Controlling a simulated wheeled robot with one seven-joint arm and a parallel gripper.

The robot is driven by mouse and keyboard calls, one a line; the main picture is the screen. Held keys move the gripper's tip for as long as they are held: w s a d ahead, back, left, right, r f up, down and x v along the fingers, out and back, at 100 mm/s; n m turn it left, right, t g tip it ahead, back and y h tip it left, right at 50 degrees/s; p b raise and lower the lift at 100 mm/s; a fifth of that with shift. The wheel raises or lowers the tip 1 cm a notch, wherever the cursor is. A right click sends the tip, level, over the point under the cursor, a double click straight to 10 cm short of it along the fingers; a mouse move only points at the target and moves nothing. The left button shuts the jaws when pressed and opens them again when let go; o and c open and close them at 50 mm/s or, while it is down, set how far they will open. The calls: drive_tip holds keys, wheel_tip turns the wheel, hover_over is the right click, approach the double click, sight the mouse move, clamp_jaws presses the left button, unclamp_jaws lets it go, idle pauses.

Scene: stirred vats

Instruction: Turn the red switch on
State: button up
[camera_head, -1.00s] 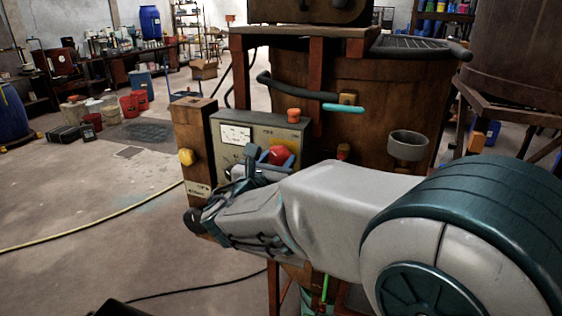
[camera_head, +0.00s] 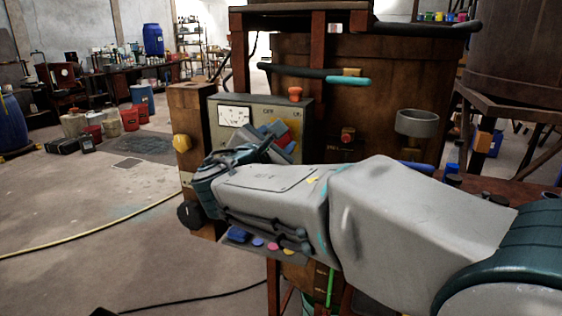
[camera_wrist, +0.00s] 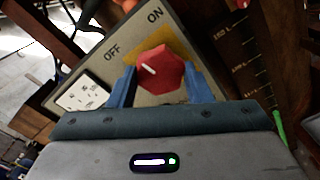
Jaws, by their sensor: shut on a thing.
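The red switch (camera_wrist: 165,72) is a faceted knob on a grey-beige panel, with a white mark that points up and left, towards the OFF label. The ON label stands above the knob in the wrist view. My gripper (camera_wrist: 160,82) has its two blue fingers on either side of the knob, shut on it. In the head view the red switch (camera_head: 284,136) is partly hidden by the blue fingers of my gripper (camera_head: 278,138), which is tilted.
The control box also carries a white gauge (camera_head: 233,116) and an orange button (camera_head: 295,93) on top. A yellow knob (camera_head: 181,142) sits on the wooden post to the left. A large vat (camera_head: 350,110) with a cup holder (camera_head: 417,123) stands behind. Open floor lies to the left.

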drive_tip(key=m+b, duration=0.2)
drive_tip(key=b, duration=0.1)
drive_tip(key=m+b, duration=0.2)
drive_tip(key=b, duration=0.1)
drive_tip(key=f+m+b, duration=0.1)
drive_tip(key=m+b, duration=0.1)
drive_tip(key=b, duration=0.1)
drive_tip(key=shift+d+m, duration=0.1)
drive_tip(key=shift+m, duration=0.2)
drive_tip(key=shift+r+m+b, duration=0.2)
drive_tip(key=shift+m+b, duration=0.95)
drive_tip(key=shift+b, duration=0.15)
drive_tip(key=shift+r+m+b, duration=0.15)
drive_tip(key=shift+m+b, duration=1)
drive_tip(key=shift+b, duration=0.1)
drive_tip(key=shift+r, duration=0.1)
drive_tip(key=o, duration=1)
drive_tip(key=shift+r, duration=0.1)
drive_tip(key=shift+s, duration=0.1)
